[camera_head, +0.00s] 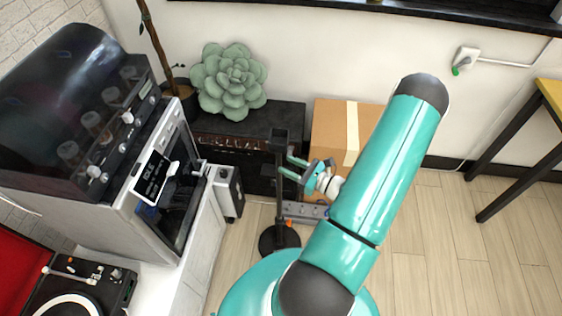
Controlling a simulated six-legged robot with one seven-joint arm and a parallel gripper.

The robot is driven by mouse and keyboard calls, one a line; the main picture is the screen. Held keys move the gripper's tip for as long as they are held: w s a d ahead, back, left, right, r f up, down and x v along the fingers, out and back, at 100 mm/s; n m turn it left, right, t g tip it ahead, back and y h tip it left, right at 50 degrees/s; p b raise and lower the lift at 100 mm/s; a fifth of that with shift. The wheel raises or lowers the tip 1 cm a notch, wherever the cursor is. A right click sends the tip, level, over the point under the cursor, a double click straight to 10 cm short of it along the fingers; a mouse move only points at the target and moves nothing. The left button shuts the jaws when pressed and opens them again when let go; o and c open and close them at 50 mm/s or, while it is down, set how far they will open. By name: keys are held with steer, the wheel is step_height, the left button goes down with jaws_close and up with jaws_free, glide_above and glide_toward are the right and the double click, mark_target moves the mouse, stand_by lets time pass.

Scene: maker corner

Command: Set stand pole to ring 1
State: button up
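The stand (279,190) is a dark upright pole on a round black base on the floor, with a dark block at its top. A small orange part shows low on it, near the base. Ring marks on the pole are too small to make out. My gripper (292,167) is just right of the pole's upper part, its two teal fingers pointing left towards it. The fingers are apart with a gap between them. I cannot tell whether they touch the pole.
A cardboard box (333,133) and a dark chest (250,150) with a succulent (229,80) stand behind. A white cabinet with an oven-like machine (160,185) is at left. A grey box (228,190) stands close to the stand's left. Floor at right is open, near a yellow-topped table (551,95).

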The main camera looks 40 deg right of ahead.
steer(key=v, duration=0.9)
steer(key=shift+s, duration=0.1)
steer(key=w+a+r+n+g+y, duration=0.3)
steer(key=w+a+r+n+g, duration=0.1)
steer(key=a+r+n+g, duration=0.4)
steer(key=w+a+r+n+g+y, duration=0.2)
steer(key=w+a+r+n+g, duration=0.1)
steer(key=a+r+n+g, duration=0.55)
steer(key=s+a+r+n+t+h, duration=0.2)
steer(key=a+r+n+h, duration=0.2)
steer(key=a+r+n, duration=0.3)
steer(key=s+a+r+n+t+h, duration=0.2)
steer(key=a+r+n+h, duration=0.3)
steer(key=a+r+n, duration=0.2)
step_height(320, 180, up, 3)
steer(key=shift+r+n+t+h, duration=0.2)
steer(key=shift+n+t+h, duration=0.15)
steer(key=shift+n, duration=0.9)
